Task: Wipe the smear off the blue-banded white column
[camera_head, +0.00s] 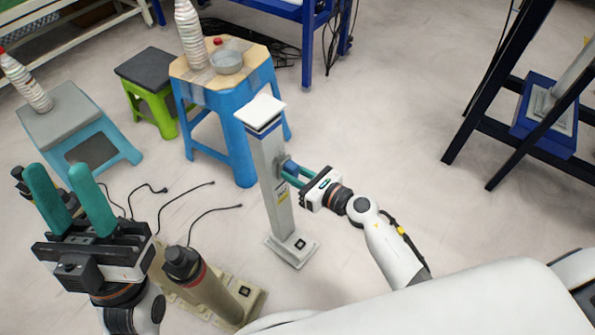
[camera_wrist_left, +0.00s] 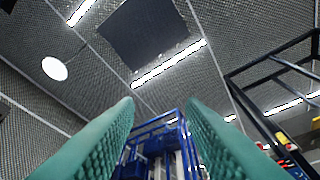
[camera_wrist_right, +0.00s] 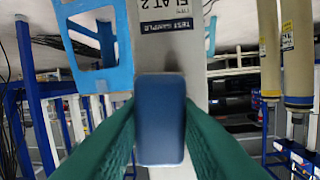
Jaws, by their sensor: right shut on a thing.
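The white column (camera_head: 267,160) with a blue band near its top stands upright on a square base plate in the middle of the head view. My right gripper (camera_head: 291,172) is shut on a blue block (camera_wrist_right: 160,120), which is at the column's side face, about mid-height. The column (camera_wrist_right: 188,55) fills the middle of the right wrist view behind the block, with labels on it. A greyish patch shows on the column beside the block; I cannot tell if it is the smear or shadow. My left gripper (camera_head: 70,200) is open, empty and raised at the left.
A beige post (camera_head: 208,288) with a dark cap stands at the front left. Cables (camera_head: 185,205) lie on the floor.

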